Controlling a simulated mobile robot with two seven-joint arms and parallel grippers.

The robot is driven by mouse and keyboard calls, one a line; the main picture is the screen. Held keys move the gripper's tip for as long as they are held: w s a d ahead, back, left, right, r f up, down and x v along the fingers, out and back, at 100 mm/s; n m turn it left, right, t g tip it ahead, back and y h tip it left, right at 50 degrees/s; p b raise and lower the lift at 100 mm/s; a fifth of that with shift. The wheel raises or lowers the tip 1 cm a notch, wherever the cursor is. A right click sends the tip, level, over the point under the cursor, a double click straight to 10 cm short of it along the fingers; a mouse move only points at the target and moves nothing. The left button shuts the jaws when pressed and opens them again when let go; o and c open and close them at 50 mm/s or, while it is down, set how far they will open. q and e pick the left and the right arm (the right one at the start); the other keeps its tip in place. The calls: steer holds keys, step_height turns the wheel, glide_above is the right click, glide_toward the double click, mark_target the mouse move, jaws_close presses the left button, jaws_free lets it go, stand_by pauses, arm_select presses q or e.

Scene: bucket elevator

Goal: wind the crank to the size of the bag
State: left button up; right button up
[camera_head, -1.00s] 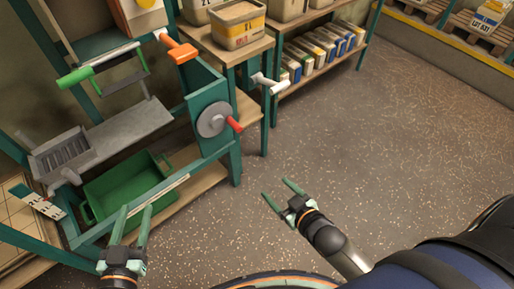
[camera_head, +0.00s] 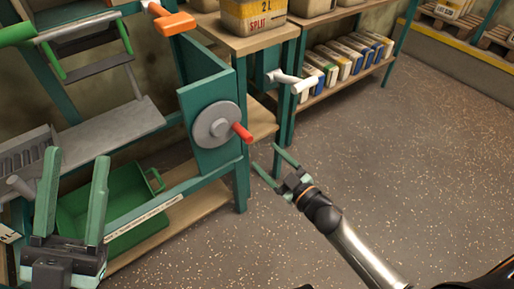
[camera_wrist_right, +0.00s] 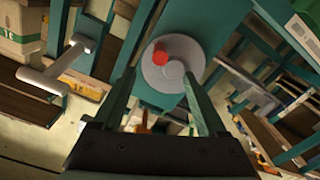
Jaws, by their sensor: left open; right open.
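The crank, a grey disc (camera_head: 215,125) with a red handle (camera_head: 242,132), is on the side of the green machine frame. My right gripper (camera_head: 266,157) is open and empty, just right of and below the red handle in the head view. In the right wrist view the disc (camera_wrist_right: 172,77) and red handle (camera_wrist_right: 176,47) show beyond and between the open fingers, apart from them. My left gripper (camera_head: 76,156) is open and empty, in front of the green bin (camera_head: 125,195). A container marked "2 L SPLIT" (camera_head: 255,14) stands on the shelf; I cannot tell which thing is the bag.
A white crank-shaped handle (camera_head: 290,80) sticks out from the shelf leg, right of the disc. An orange handle (camera_head: 175,22) is above. Several packets (camera_head: 345,60) stand on the lower shelf. The speckled floor (camera_head: 400,150) at the right is clear.

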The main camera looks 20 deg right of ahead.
mark_target(245, 135)
steer(key=b+x, duration=0.2)
steer(key=x, duration=0.9)
steer(key=shift+w, duration=0.15)
jaws_close()
stand_by(0.9)
